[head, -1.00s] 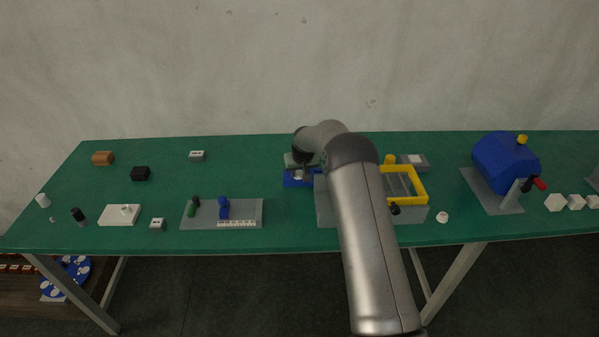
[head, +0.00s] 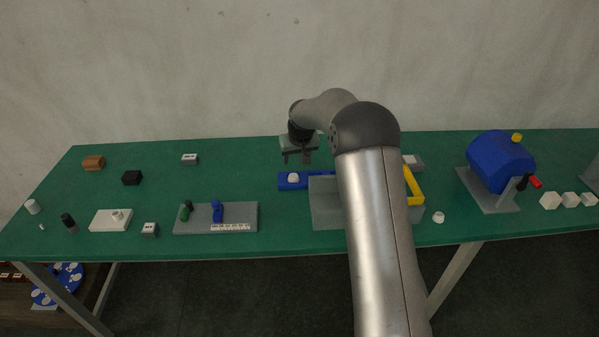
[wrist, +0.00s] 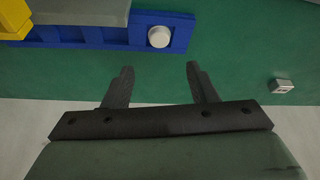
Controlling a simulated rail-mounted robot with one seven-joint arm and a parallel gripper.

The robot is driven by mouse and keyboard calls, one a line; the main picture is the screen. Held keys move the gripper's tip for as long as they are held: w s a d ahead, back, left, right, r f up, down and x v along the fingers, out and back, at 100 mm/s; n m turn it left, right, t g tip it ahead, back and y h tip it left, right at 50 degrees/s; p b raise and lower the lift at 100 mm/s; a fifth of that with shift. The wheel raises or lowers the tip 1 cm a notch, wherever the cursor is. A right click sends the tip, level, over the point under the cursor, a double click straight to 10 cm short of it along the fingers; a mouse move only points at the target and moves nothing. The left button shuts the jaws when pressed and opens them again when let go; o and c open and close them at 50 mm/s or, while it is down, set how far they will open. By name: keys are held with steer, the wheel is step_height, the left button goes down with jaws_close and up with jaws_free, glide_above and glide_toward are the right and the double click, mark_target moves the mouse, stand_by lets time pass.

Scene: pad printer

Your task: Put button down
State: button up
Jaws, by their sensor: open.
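A white round button (head: 293,177) sits on the left end of a blue bar-shaped holder (head: 318,183) near the middle of the table. In the wrist view the button (wrist: 159,36) rests near the right end of the blue holder (wrist: 104,36). My gripper (head: 298,159) is above and behind the button, clear of it. In the wrist view its two dark fingers (wrist: 159,72) are apart with nothing between them.
A grey plate (head: 243,217) with green and blue parts lies left. A blue drum machine (head: 500,160) stands right. Green table behind the holder's left is clear.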

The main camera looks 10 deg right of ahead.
steer(key=s+r+g, duration=0.1)
steer(key=s+r, duration=0.4)
steer(key=s, duration=0.7)
steer(key=s+r+g, duration=0.1)
steer(key=s+r, duration=0.5)
steer(key=s, duration=0.6)
steer(key=s+f+g, duration=0.1)
steer(key=s+f, duration=0.1)
steer(key=s, duration=2.2)
steer(key=shift+s+a+f+m+g, duration=0.25)
steer(key=shift+f+m+g, duration=0.15)
